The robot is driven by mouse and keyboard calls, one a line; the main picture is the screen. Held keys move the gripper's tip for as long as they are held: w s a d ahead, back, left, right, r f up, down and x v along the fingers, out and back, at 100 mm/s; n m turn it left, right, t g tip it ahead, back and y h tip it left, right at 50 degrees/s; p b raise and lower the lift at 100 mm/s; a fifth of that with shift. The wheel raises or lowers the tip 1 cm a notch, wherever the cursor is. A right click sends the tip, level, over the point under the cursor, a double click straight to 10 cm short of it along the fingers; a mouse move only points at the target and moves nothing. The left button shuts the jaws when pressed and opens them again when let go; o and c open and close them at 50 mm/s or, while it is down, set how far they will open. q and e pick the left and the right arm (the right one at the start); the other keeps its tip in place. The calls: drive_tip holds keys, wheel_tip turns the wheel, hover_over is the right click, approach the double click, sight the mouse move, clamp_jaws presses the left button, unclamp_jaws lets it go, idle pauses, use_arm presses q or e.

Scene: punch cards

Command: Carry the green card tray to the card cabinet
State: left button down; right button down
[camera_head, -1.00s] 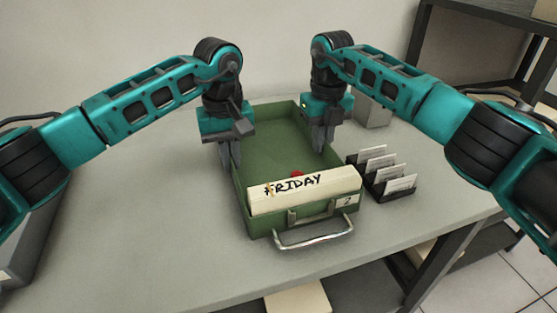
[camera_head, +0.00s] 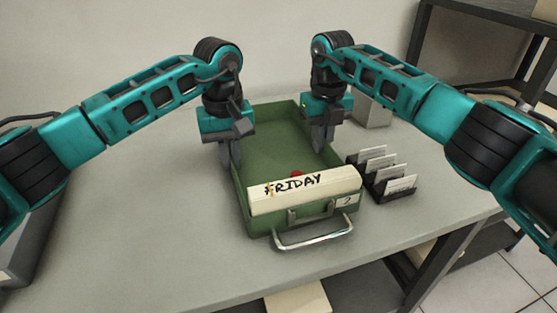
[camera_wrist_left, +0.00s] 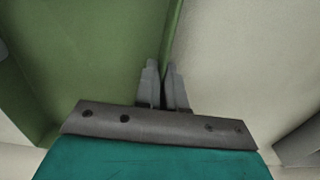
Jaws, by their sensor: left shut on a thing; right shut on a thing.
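The green card tray (camera_head: 270,139) rests on the grey table, its metal handle (camera_head: 313,238) toward the front. A block of cards marked FRIDAY (camera_head: 305,190) sits at its front end, with a small red thing just behind it. My left gripper (camera_head: 233,165) is shut on the tray's left wall; in the left wrist view its fingers (camera_wrist_left: 164,85) straddle the green rim. My right gripper (camera_head: 320,140) is shut at the tray's right wall, and its fingertips are partly hard to make out. I cannot pick out the card cabinet for sure.
A black rack with several white cards (camera_head: 388,180) stands close to the tray's right side. A grey box (camera_head: 373,112) is behind it, partly hidden by my right arm. The table (camera_head: 150,240) is clear at the front left. A dark shelf (camera_head: 490,25) stands at the back right.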

use_arm(q)
drive_tip(key=shift+r, duration=0.2)
use_arm(e)
drive_tip(key=shift+r, duration=0.2)
